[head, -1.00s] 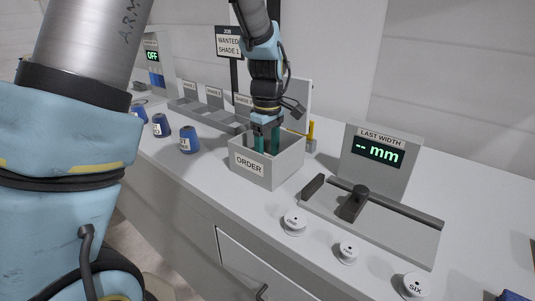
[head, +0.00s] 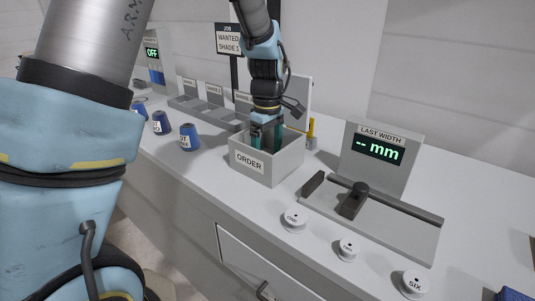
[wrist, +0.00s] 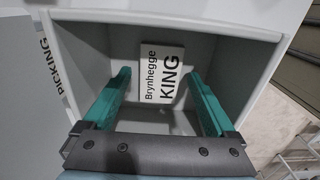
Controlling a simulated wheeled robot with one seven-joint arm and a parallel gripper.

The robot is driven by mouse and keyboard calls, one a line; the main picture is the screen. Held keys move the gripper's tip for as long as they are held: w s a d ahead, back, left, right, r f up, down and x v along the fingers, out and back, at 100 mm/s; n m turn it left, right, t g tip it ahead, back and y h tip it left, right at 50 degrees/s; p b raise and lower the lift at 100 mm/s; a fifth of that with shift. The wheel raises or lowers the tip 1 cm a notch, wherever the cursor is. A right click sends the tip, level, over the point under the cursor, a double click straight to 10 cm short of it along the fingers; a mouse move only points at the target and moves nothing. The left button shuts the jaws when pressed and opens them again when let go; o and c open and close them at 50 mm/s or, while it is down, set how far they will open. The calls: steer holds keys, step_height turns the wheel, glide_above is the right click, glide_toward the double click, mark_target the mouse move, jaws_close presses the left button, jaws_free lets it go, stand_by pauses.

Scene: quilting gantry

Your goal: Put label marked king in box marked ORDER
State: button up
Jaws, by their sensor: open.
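The ORDER box (head: 249,163) is an open grey box on the counter, in the middle of the head view. The king label (wrist: 165,72), a white card reading "Brynhegge KING", lies on the box floor in the wrist view. My gripper (head: 267,138) points down into the box. In the wrist view my gripper (wrist: 161,82) is open, with a teal finger on each side of the label and a gap to each. The label is hidden by the box wall in the head view.
A width gauge (head: 376,152) stands right of the box. Several white spools, one being marked SIX (head: 413,283), lie along the front. Blue cones (head: 189,137) stand at left. A sign reading PICKING (wrist: 47,60) is beside the box in the wrist view.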

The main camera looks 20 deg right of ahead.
step_height(320, 180, up, 12)
steer(key=b, duration=0.1)
stand_by(0.7)
